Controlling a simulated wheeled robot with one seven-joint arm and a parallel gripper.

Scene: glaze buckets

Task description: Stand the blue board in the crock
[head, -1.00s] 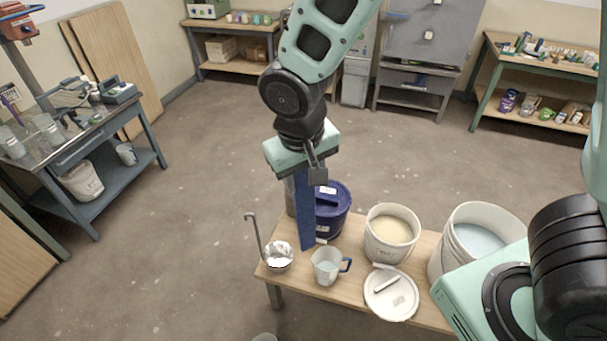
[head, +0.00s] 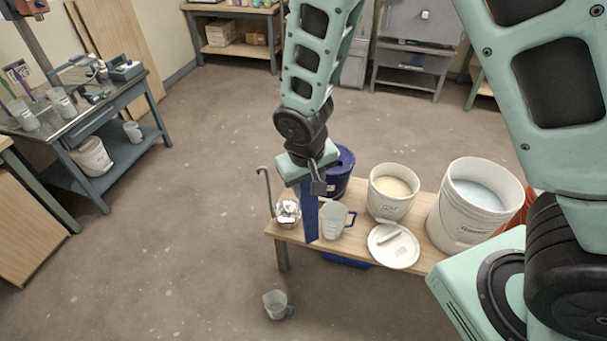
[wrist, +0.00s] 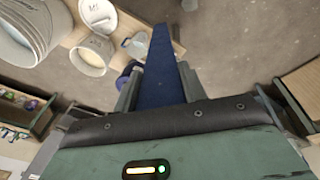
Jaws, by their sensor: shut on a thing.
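The blue board (head: 311,215) hangs roughly upright below my gripper (head: 312,180) in the head view. My gripper is shut on its upper part. In the wrist view the board (wrist: 162,75) runs away from between the two fingers, narrowing toward its far end. In the head view its lower end appears by the table's front edge, between the metal ladle and the measuring jug; I cannot tell whether it touches anything. I cannot pick out the crock for certain; my arm and the board hide part of the table.
The wooden table (head: 398,252) bears a ladle (head: 287,211), a jug (head: 334,219), a dark blue bucket (head: 343,172), a cream-filled bucket (head: 390,205), a lid (head: 393,246) and a large white bucket (head: 459,222). Another jug (head: 274,303) stands on the floor.

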